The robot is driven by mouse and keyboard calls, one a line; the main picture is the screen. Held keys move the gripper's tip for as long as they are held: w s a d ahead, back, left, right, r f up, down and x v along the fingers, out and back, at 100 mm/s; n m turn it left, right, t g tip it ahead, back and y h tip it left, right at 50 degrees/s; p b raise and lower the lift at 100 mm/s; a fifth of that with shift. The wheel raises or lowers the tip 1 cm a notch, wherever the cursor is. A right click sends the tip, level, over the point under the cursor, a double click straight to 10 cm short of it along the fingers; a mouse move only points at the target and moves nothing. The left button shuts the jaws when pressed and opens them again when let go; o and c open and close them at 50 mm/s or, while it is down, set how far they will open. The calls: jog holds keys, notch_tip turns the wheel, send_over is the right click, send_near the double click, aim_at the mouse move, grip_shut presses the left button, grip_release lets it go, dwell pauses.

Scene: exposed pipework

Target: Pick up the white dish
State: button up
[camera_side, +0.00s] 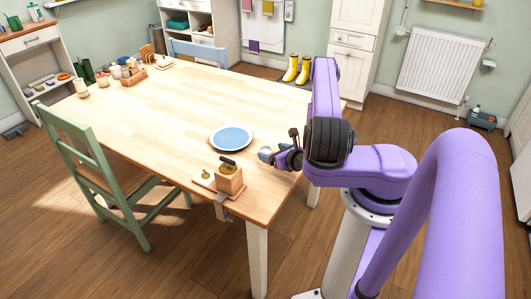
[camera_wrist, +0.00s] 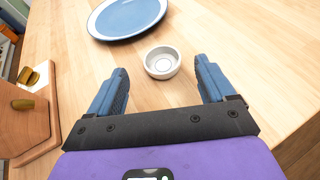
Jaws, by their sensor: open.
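The white dish (camera_wrist: 162,63) is a small round bowl, upright and empty on the wooden table. In the wrist view it sits just beyond and between my fingertips, nearer the picture's middle than the plate. My gripper (camera_wrist: 160,79) is open, with its two blue fingers spread wider than the dish and nothing held between them. In the side view my gripper (camera_side: 276,155) is low over the table's right edge, and the dish there is small and hard to separate from the fingers.
A blue plate with a pale rim (camera_side: 231,137) lies just beyond the dish. A wooden block (camera_side: 230,178) on a board stands at the table's near corner, left of my gripper in the wrist view. Jars and a crate (camera_side: 133,77) are at the far end. The table's middle is clear.

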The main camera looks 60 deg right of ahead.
aim_at(262, 148)
jog(key=shift+x, duration=2.15)
jog(key=shift+s+d, duration=0.1)
jog(key=c, duration=1.1)
